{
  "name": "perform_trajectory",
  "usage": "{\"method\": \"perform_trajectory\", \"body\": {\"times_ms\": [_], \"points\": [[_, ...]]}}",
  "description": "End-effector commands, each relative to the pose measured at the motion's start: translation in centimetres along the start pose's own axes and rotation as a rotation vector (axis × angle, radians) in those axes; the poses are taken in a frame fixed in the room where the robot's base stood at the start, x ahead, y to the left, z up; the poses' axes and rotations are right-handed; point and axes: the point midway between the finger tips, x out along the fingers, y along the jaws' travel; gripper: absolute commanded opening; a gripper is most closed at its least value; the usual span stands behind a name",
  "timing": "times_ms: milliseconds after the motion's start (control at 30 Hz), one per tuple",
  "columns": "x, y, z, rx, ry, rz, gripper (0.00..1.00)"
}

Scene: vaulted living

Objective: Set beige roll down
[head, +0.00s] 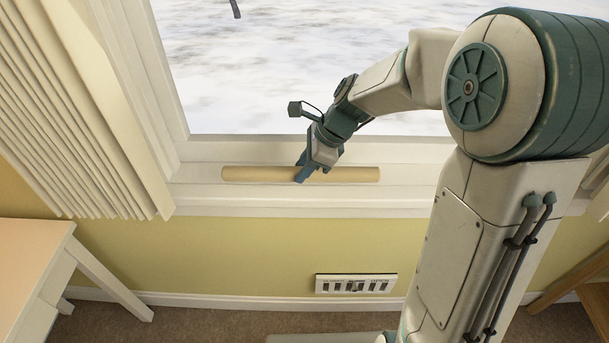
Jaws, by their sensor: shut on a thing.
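The beige roll (250,174) is a long, thin cylinder lying lengthwise, left to right, at the white window sill (400,200). My gripper (304,174) is around the middle of the roll and shut on it, with its blue fingers pointing down. The roll's two ends stick out on either side of the gripper. Its middle is hidden behind the fingers. I cannot tell from this view whether the roll touches the sill or hangs just above it.
The window pane stands right behind the sill. White blinds (70,110) hang at the left. A pale table (35,265) stands at the lower left, and wooden furniture (595,300) at the lower right. A vent (356,284) is on the yellow wall below. The sill beside the roll is clear.

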Motion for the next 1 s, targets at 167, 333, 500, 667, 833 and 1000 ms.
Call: {"method": "perform_trajectory", "body": {"times_ms": [167, 333, 500, 667, 833, 1000], "points": [[2.4, 0.2, -1.4, 0.003, 0.0, 0.004, 0.0], [2.6, 0.1, -1.5, 0.0, 0.0, 0.001, 0.0], [2.8, 0.1, -1.6, 0.0, 0.0, 0.001, 0.0], [2.8, 0.1, -1.6, 0.0, 0.0, 0.001, 0.49], [2.8, 0.1, -1.6, 0.0, 0.0, 0.001, 0.49], [2.1, 0.1, -1.4, 0.0, 0.0, -0.001, 0.49]]}}
